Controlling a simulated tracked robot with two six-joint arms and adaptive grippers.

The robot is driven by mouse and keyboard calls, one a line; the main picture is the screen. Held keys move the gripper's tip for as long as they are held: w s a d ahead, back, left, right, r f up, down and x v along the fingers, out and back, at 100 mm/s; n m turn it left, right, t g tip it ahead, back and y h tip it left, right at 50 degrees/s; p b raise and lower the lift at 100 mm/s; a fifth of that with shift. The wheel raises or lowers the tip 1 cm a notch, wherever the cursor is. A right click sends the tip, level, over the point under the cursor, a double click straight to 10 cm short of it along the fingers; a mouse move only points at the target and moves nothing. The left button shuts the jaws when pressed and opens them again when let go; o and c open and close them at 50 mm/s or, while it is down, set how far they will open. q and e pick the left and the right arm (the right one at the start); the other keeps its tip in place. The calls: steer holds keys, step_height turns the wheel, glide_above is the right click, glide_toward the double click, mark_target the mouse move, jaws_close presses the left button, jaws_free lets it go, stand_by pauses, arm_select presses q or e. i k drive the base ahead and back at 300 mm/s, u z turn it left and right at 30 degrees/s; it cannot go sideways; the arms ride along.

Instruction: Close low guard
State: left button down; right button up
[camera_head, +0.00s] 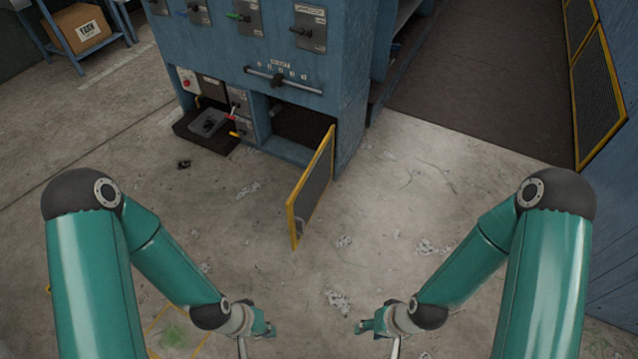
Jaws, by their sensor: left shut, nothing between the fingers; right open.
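The low guard (313,188) is a yellow-framed dark mesh door at the bottom of the blue machine cabinet (340,75). It stands swung open, sticking out toward me from the right side of a dark low opening (297,125). My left gripper (268,329) is shut and empty, low in the picture, in front of the guard and apart from it. My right gripper (364,327) is open and empty, to the right of the left one, also apart from the guard. Both grippers are small in view, so finger detail is hard to see.
A dark tray (208,124) sits on the floor left of the opening. Levers and switches line the cabinet front. Debris (338,301) lies scattered on the concrete floor. Another yellow-framed mesh panel (598,95) stands at the right. The floor between my arms and the guard is mostly free.

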mark_target(301, 205)
steer(key=u, duration=0.1)
steer(key=i, duration=1)
steer(key=z, duration=0.35)
